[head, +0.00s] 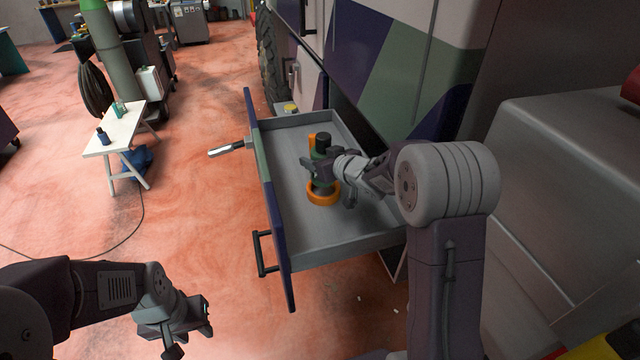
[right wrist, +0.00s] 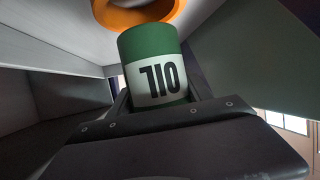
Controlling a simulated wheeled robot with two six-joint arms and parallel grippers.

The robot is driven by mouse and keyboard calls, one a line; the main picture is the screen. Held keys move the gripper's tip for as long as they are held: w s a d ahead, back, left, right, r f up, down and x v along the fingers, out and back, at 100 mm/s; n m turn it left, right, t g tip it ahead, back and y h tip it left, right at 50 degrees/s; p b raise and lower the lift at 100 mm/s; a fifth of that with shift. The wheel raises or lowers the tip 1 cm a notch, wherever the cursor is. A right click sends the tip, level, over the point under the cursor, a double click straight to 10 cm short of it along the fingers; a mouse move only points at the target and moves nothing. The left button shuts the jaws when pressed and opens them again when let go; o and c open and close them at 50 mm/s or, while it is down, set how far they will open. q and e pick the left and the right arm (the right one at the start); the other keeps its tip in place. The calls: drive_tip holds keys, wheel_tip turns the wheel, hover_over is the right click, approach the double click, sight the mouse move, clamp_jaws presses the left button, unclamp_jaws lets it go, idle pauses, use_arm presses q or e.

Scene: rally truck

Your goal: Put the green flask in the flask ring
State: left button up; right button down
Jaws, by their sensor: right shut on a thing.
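In the right wrist view, the flask (right wrist: 157,75) shows green with a white band reading OIL. My right gripper (head: 317,168) is shut on the flask's body. The orange flask ring (head: 324,198) is at the flask's lower end; it also shows in the right wrist view (right wrist: 138,17). There the flask's end overlaps the ring's edge and seems outside its opening. My left gripper (head: 188,333) hangs empty at the lower left; its finger opening is unclear.
The grey drawer (head: 345,238) is pulled out of the truck. A white bench (head: 117,130) with small bottles stands at the left. The red floor between bench and drawer is mostly clear.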

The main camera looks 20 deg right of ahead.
drive_tip(key=shift+w+f, duration=0.1)
drive_tip(key=shift+f, duration=0.55)
drive_tip(key=f, duration=0.3)
drive_tip(key=shift+s+f, duration=0.1)
drive_tip(key=shift+s, duration=0.15)
drive_tip(key=shift+w+f, duration=0.15)
drive_tip(key=shift+f, duration=0.05)
drive_tip(key=shift+c, duration=2.2)
unclamp_jaws()
drive_tip(key=shift+s+d+r+b, duration=0.15)
drive_tip(key=shift+s+b, duration=0.15)
drive_tip(key=shift+s, duration=0.2)
drive_tip(key=v, duration=1.1)
